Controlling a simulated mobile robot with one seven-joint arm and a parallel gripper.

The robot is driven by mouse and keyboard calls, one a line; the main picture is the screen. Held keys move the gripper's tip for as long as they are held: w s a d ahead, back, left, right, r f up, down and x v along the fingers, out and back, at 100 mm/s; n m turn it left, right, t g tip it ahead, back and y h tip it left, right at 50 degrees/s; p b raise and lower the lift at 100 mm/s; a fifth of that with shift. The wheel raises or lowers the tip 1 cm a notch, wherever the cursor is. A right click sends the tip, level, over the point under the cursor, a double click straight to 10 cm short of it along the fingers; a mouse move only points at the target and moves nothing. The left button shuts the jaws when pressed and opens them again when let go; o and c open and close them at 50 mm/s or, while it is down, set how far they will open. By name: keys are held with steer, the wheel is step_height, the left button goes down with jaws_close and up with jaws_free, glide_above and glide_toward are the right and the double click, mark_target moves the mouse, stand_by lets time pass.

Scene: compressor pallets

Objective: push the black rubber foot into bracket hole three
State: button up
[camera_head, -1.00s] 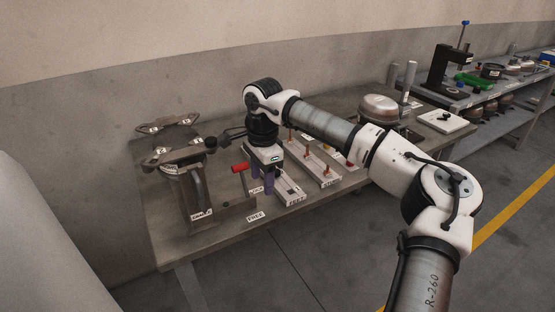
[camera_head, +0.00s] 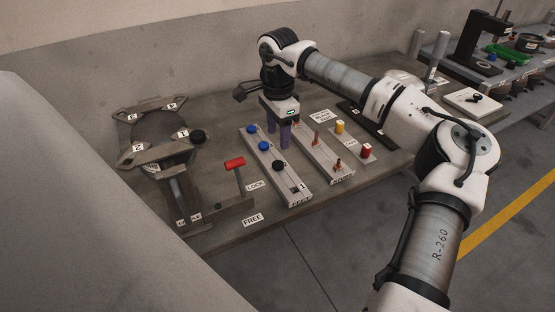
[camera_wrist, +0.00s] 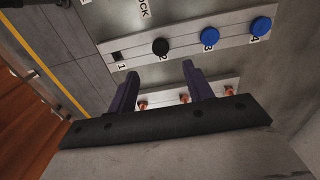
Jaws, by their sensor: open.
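The bracket (camera_head: 165,155) has four corners labelled 1 to 4 and sits in a stand at the left of the bench. Corner three (camera_head: 128,115) is at its far left, and no foot shows there. A black foot (camera_head: 198,136) is at corner one. A black rubber foot (camera_head: 278,165) sits at slot 2 of the feet rail (camera_head: 297,190); it also shows in the wrist view (camera_wrist: 160,46). Blue feet (camera_head: 264,146) fill slots 3 and 4, and slot 1 is empty. My gripper (camera_head: 279,146) is open and empty, beside the rail; its fingers (camera_wrist: 160,70) point toward the rail.
A red-handled lever (camera_head: 234,162) stands by the LOCK label (camera_head: 255,185); the FREE label (camera_head: 253,219) is nearer the front edge. A second rail with copper pieces (camera_head: 337,165) lies right of the feet rail, with yellow (camera_head: 339,127) and red (camera_head: 366,149) pieces beyond it.

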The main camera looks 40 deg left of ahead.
mark_target(278, 163)
steer(key=shift+f, duration=0.2)
step_height(278, 163, down, 9)
steer(key=b, duration=0.5)
steer(key=shift+r+b, duration=0.1)
steer(key=shift+b, duration=0.3)
steer(key=shift+c, duration=0.4)
jaws_close()
stand_by(0.4)
steer(key=shift+r, duration=0.15)
steer(key=shift+r+p, duration=2.05)
steer(key=shift+r, duration=0.9)
